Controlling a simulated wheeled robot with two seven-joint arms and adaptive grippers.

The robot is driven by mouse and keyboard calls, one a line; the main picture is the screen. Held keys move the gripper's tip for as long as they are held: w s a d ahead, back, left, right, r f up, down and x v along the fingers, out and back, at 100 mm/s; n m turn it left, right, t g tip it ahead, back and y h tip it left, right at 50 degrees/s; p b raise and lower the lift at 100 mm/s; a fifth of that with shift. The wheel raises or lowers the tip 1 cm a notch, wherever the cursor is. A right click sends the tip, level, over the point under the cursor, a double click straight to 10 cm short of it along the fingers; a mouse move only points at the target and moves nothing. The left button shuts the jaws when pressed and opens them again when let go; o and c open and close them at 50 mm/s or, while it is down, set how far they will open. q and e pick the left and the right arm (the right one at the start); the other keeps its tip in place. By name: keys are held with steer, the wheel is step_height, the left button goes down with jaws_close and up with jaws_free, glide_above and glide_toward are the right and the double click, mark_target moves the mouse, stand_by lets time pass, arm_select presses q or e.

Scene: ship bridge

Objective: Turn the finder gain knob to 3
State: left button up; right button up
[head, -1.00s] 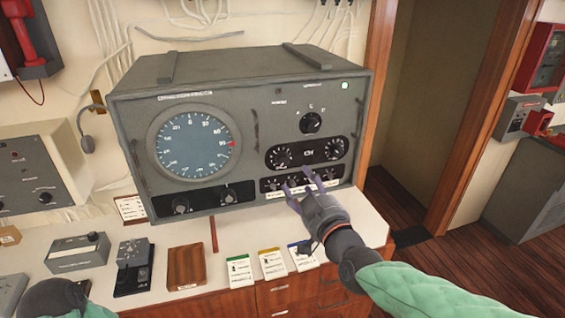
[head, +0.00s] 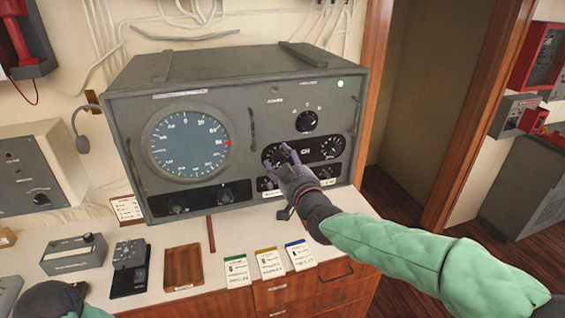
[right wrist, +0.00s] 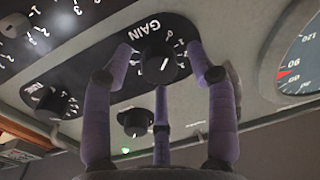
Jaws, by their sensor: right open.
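The finder gain knob (right wrist: 158,65) is a black round knob under the word GAIN on a black oval panel of the grey cabinet. In the head view it is the left knob (head: 273,154) of that panel, partly covered by my gripper. I cannot read its pointer setting clearly. My right gripper (head: 288,154) is in front of it. In the right wrist view its purple fingers (right wrist: 160,62) are open and spread around the knob, one on either side and one below in the picture. I cannot tell whether they touch it.
The same panel has a second knob (head: 331,147) at right. A single knob (head: 307,121) sits above, and a row of small knobs is below. A round blue dial (head: 188,144) is at left. Cards (head: 237,270) and a wooden block (head: 183,267) lie on the counter.

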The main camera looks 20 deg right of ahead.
steer(key=c, duration=1.1)
steer(key=shift+c, duration=0.2)
